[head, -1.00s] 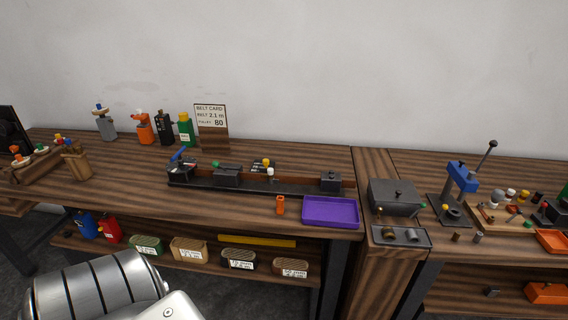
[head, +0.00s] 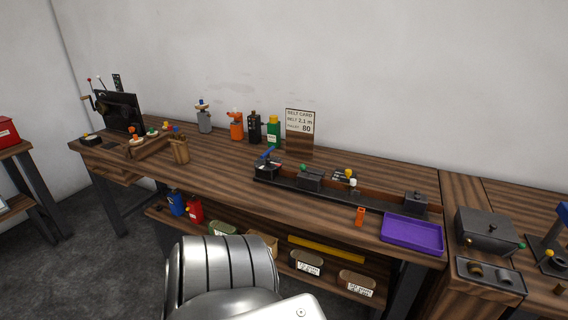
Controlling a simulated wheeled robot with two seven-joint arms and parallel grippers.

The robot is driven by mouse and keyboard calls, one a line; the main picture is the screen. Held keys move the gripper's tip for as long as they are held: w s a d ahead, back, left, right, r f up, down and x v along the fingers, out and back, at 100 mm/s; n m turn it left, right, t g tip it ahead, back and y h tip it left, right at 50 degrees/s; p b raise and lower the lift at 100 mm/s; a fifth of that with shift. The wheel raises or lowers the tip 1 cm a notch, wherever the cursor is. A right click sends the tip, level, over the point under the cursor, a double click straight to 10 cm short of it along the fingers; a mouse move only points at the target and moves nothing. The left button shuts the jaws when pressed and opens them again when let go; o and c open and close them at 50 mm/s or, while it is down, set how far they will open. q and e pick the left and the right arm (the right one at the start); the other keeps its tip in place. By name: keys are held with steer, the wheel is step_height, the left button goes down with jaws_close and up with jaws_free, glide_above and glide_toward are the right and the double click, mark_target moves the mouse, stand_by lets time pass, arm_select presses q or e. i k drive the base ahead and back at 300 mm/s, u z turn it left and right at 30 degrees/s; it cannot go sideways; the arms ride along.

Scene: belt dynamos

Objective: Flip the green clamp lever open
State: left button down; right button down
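A small green knob (head: 304,168), which looks like the green clamp lever's end, sits on a dark block (head: 312,180) on the long black rail fixture (head: 350,198) on the wooden bench. The lever's shaft is too small to tell whether it is open or shut. A blue lever (head: 267,154) stands at the rail's left end, and a white knob (head: 353,182) and a yellow one (head: 348,173) show to the right of the green one. Neither gripper is in view; only a silver link of my own arm shows at the bottom, well in front of the fixture.
A purple tray (head: 412,234) and an orange cylinder (head: 360,216) lie in front of the rail. Bottles (head: 237,126) and a belt card (head: 299,122) stand behind. A wooden rack (head: 152,148) and a black crank machine (head: 118,110) are at left.

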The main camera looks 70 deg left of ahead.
mark_target(303, 167)
steer(key=k, duration=0.65)
steer(key=u, duration=0.85)
steer(key=i, duration=0.5)
steer(key=u, duration=0.05)
